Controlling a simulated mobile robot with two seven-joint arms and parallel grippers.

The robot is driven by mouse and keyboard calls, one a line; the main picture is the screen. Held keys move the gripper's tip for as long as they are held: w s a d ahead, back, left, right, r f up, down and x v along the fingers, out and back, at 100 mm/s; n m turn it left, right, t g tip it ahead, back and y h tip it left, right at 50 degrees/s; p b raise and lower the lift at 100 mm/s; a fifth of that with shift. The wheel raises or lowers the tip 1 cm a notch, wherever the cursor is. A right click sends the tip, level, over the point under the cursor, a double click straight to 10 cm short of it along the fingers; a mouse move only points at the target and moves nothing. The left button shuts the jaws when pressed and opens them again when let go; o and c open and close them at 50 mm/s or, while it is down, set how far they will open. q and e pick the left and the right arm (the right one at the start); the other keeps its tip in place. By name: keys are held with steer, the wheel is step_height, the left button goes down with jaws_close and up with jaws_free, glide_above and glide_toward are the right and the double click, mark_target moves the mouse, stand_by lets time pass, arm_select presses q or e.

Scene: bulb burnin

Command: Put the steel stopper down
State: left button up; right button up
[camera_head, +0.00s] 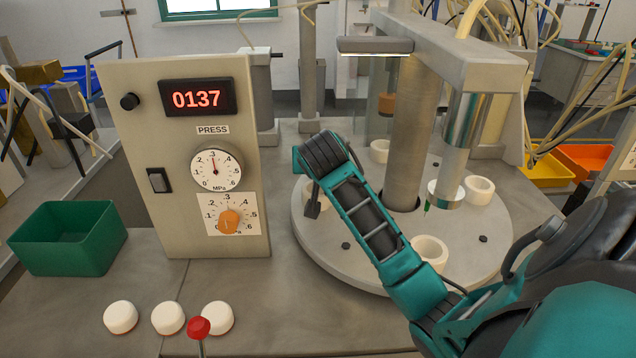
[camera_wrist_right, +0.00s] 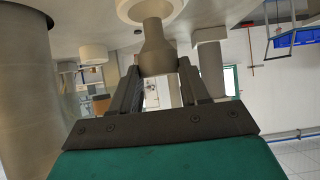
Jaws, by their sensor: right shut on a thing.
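The steel stopper (camera_wrist_right: 155,54) shows in the right wrist view as a grey piece with a narrow stem and a wider body. My right gripper (camera_wrist_right: 157,72) is shut on its wide end. The stem points at a white ring-shaped cup (camera_wrist_right: 150,8); I cannot tell whether it is inside it or only in front of it. In the head view my right gripper (camera_head: 314,203) is over the left side of the round turntable (camera_head: 340,268), and my wrist hides most of the stopper. My left gripper is in neither view.
Several white cups stand on the turntable, one (camera_head: 430,250) near my forearm. The press column (camera_head: 408,130) and ram (camera_head: 446,190) stand right of my gripper. The panel (camera_head: 150,215) stands left. A green bin (camera_head: 68,238), white caps (camera_head: 167,318) and a red-knobbed lever (camera_head: 198,327) are at front left.

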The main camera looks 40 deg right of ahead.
step_height(320, 180, down, 4)
steer(key=shift+f+b, duration=0.1)
steer(key=shift+b, duration=0.2)
steer(key=shift+f, duration=0.1)
steer(key=shift+f, duration=0.15)
steer(key=o, duration=1.2)
steer(key=shift+o, duration=0.2)
